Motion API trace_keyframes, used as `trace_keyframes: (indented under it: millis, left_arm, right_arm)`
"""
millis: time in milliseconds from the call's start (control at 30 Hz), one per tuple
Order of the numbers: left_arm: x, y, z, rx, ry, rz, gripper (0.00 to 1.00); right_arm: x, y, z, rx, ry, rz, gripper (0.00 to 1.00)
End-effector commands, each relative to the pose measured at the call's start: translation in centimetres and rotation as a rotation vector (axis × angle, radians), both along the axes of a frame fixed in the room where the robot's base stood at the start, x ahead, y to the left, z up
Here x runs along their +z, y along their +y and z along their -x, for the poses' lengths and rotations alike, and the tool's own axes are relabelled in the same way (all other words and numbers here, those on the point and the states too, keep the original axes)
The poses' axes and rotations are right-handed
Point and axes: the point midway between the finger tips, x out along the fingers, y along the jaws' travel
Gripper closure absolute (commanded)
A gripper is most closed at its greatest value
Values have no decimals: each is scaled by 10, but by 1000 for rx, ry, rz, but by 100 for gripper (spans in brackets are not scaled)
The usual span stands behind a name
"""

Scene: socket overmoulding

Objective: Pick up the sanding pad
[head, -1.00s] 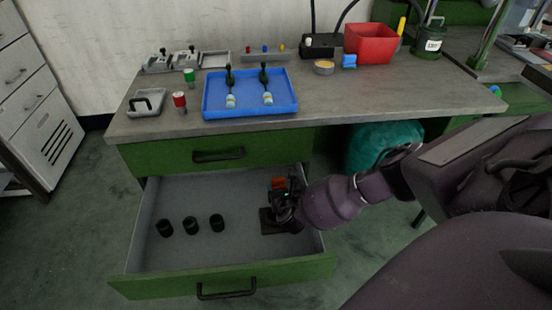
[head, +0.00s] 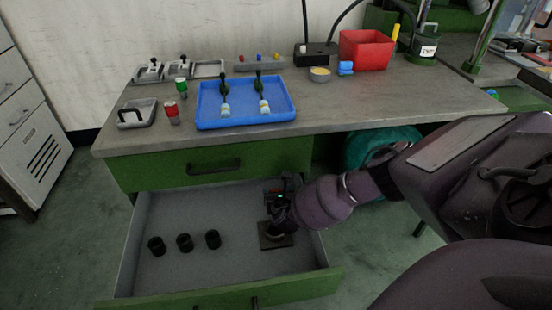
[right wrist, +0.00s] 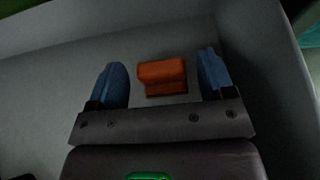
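The sanding pad is an orange block with a darker underside (right wrist: 162,77), lying on the grey drawer floor in the right wrist view. My right gripper (right wrist: 162,62) is open, with one blue finger on each side of the block and a visible gap on both sides. In the head view the right gripper (head: 281,190) reaches down into the back right of the open drawer (head: 195,210) and hides most of the block. My left gripper is not in view.
Several black items are in the drawer: three cups (head: 184,242) at the left and a flat square plate (head: 275,236) near my right wrist. The drawer's walls stand close to the gripper. Above, the worktop (head: 345,100) holds a blue tray (head: 245,119) and a red bin (head: 366,50).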

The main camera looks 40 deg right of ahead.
Motion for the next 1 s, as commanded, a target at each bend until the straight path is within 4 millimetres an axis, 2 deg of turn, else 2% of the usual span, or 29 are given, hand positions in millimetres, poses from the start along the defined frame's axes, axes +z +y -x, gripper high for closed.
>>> trace_keyframes:
  millis: [33, 300, 567, 767, 1000]
  left_arm:
    - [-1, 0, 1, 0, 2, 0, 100]
    - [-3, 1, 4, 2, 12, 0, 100]
    - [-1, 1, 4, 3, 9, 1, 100]
    - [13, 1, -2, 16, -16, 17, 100]
    - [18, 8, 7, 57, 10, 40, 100]
  right_arm:
    - [0, 0, 0, 0, 0, 0, 32]
    - [0, 0, 0, 0, 0, 0, 71]
    - [2, 1, 1, 0, 0, -1, 72]
    - [24, 8, 10, -1, -11, -1, 72]
    - [53, 34, 51, 0, -15, -3, 72]
